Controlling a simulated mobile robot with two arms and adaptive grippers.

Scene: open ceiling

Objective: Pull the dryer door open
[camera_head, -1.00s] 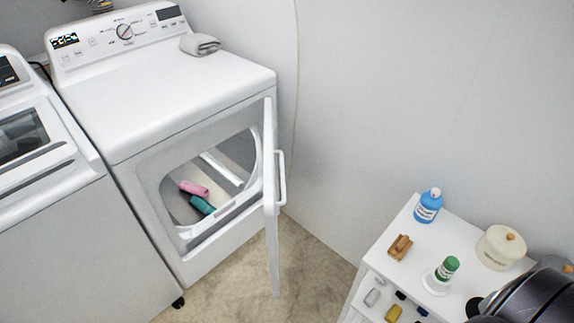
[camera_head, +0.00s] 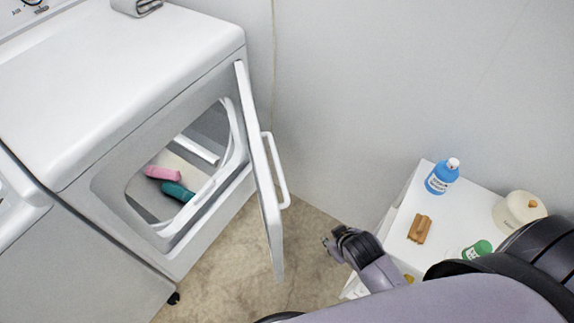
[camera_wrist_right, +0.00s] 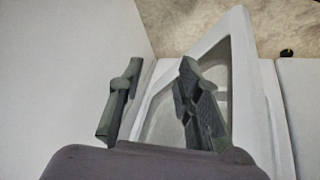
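The white dryer (camera_head: 120,90) stands at the left with its door (camera_head: 262,170) swung wide open, edge nearly toward me. A white bar handle (camera_head: 276,170) is on the door's right-hand face. Inside the drum lie a pink item (camera_head: 163,173) and a teal item (camera_head: 177,191). My right gripper (camera_head: 333,246) is to the right of the door and apart from it, over the floor. In the right wrist view its two fingers (camera_wrist_right: 158,98) are spread with nothing between them; a white framed panel (camera_wrist_right: 240,45) lies beyond. My left gripper is not in view.
A white cabinet (camera_head: 405,220) at the right holds a blue bottle (camera_head: 441,178), a wooden brush (camera_head: 420,229), a green-topped item (camera_head: 478,249) and a cream jar (camera_head: 518,212). A grey folded cloth (camera_head: 135,5) lies on the dryer. Bare floor (camera_head: 225,265) lies around the door.

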